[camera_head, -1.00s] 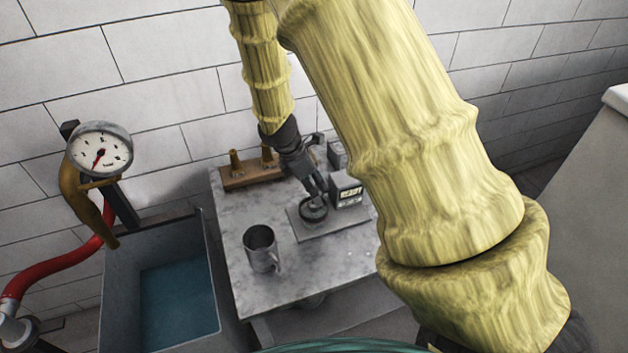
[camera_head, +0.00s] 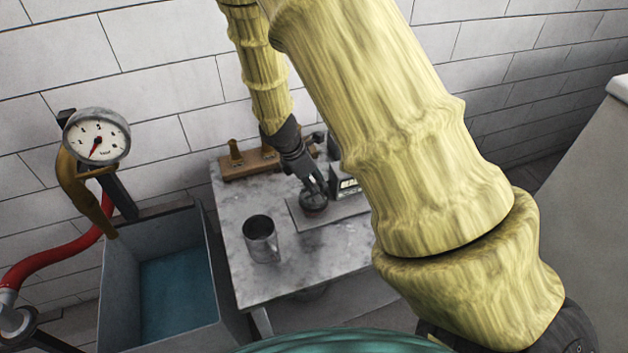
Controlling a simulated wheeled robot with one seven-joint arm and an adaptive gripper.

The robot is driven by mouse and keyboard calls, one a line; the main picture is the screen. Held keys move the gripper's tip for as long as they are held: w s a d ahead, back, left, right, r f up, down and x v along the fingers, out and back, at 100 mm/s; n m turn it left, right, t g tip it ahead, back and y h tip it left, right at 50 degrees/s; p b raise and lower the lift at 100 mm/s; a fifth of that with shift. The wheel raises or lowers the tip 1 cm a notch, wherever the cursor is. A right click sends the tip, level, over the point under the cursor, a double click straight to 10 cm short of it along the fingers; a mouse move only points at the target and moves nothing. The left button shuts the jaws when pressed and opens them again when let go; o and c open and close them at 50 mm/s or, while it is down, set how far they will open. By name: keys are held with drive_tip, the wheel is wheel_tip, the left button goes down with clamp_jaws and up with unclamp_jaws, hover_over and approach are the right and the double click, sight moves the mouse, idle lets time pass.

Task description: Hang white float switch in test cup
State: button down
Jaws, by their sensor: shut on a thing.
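The metal cup (camera_head: 262,247), a grey mug with a handle on its right, stands upright near the front of the stone-topped table (camera_head: 290,282). My gripper (camera_head: 314,190) points down behind and to the right of the cup, over a flat grey plate (camera_head: 338,213). It is shut on a small, dark, rounded thing (camera_head: 314,205) at the plate. Its fingers partly cover this thing, and I cannot tell whether it is the float switch. I make out no clearly white float switch.
A small box with a lit display (camera_head: 347,187) stands right of my gripper, partly behind my arm. A wooden block with brass pegs (camera_head: 247,166) lies at the table's back. Left are a water-filled sink (camera_head: 178,293), a pressure gauge (camera_head: 97,137) and a red hose (camera_head: 62,258).

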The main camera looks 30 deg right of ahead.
drive_tip(key=c, duration=1.1)
unclamp_jaws()
drive_tip(key=shift+c, duration=0.2)
drive_tip(key=shift+r, duration=0.15)
drive_tip(key=v, duration=1.1)
drive_tip(key=shift+a+r, duration=0.2)
drive_tip(key=shift+r, duration=0.1)
drive_tip(key=shift+w, duration=0.15)
